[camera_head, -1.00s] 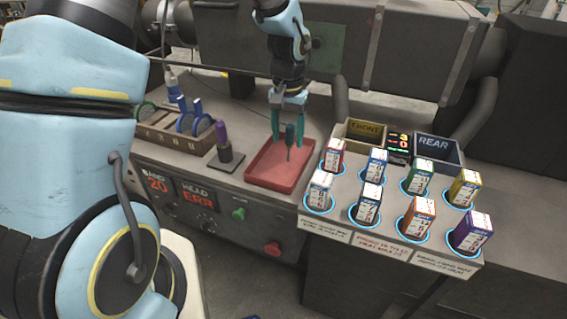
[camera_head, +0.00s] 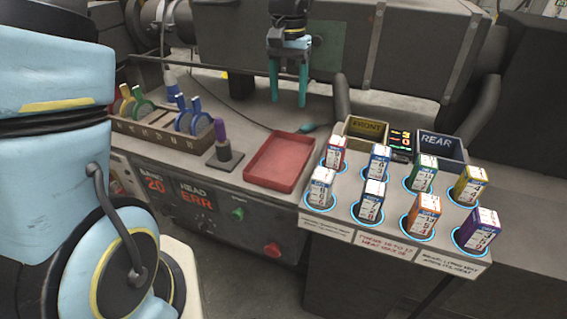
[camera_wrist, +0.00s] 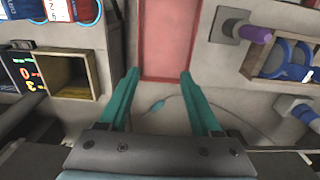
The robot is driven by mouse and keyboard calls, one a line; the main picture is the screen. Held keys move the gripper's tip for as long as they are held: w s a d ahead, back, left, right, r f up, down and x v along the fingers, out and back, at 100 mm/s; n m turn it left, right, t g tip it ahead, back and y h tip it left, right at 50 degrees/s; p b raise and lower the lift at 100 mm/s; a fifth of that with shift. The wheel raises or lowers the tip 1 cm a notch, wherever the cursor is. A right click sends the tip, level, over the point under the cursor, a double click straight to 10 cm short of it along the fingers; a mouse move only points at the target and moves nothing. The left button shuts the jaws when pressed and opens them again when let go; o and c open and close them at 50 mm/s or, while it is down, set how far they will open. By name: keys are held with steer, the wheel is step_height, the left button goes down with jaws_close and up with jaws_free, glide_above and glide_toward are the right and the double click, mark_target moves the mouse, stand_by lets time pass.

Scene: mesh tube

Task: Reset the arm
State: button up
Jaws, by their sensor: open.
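My gripper (camera_head: 288,104) is open and empty, its two teal fingers pointing down above the bench behind the red tray. The fingers also show in the wrist view (camera_wrist: 160,75), spread apart with the near edge of the picture filled by the gripper body. A small teal-handled tool (camera_head: 307,128) lies on the bench just behind the red tray (camera_head: 257,182). It also shows in the wrist view (camera_wrist: 156,107), below and between the fingers and apart from them. The tray looks empty.
Several labelled boxes (camera_head: 421,213) stand in ringed slots at the right. Bins marked FRONT (camera_head: 349,136) and REAR (camera_head: 462,153) sit behind them. A purple-topped post (camera_head: 221,135) and a wooden rack (camera_head: 150,135) with blue and green rings stand left of the tray.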

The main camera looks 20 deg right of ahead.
steer(key=s+a+f+n, duration=0.1)
steer(key=a+n, duration=0.1)
steer(key=a, duration=0.8)
steer(key=s+a+f+n+t, duration=0.1)
steer(key=a+f+n, duration=0.1)
steer(key=a, duration=0.8)
steer(key=s+a+f+n, duration=0.1)
steer(key=a+f+n, duration=0.1)
steer(key=a, duration=0.7)
steer(key=shift+s+a+n+t, duration=0.3)
steer(key=shift+a+n, duration=0.1)
steer(key=shift+n, duration=0.3)
steer(key=shift+a, duration=0.1)
